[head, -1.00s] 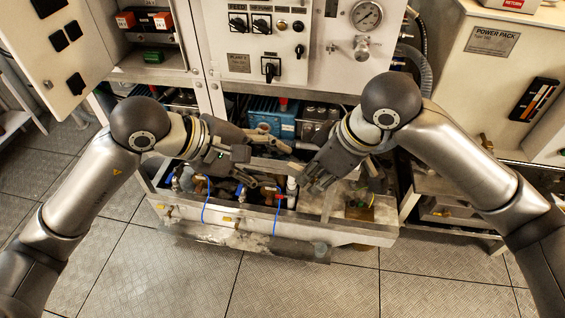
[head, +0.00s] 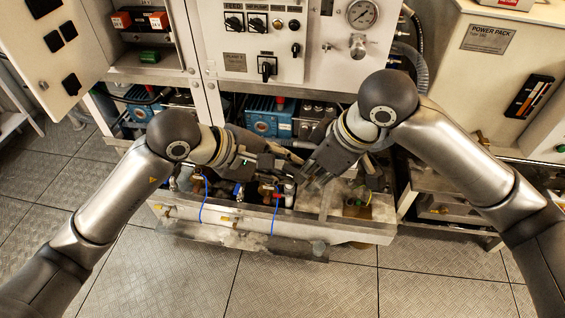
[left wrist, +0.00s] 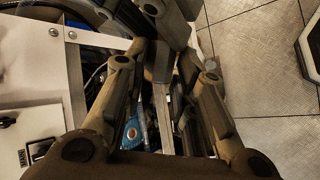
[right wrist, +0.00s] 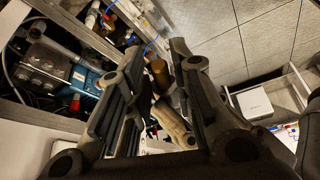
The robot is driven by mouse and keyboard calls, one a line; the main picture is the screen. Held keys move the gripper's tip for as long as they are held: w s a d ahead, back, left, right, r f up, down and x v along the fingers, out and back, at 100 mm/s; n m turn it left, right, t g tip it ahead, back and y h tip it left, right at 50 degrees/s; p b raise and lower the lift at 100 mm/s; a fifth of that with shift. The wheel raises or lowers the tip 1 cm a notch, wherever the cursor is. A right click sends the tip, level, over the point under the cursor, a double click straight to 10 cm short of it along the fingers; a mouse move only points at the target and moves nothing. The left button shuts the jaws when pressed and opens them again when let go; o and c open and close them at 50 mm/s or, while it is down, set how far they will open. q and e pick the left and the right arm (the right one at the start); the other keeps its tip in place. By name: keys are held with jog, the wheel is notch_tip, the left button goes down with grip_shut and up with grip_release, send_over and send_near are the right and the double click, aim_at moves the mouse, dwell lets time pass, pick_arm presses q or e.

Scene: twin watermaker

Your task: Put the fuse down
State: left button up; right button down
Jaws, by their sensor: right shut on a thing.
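My right gripper (head: 318,178) is low over the right-hand part of the tray of fittings. In the head view the gripper hides the fuse. My left gripper (head: 290,162) is just left of the right one, its fingers pointing towards it. In the left wrist view its fingers (left wrist: 165,85) are apart with a gap between them, and part of my right gripper shows close beyond them.
The metal tray (head: 270,222) holds valves, blue hoses and a brass cylinder (right wrist: 158,75). Behind it are a blue pump (head: 268,118) and a control panel with a gauge (head: 363,14). The power pack cabinet (head: 500,70) stands right. The floor in front is clear.

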pick_arm(q)
jog(key=shift+r, duration=0.1)
jog(key=shift+c, duration=1)
jog(key=o, duration=1)
jog(key=shift+o, duration=0.2)
jog(key=v, duration=1.2)
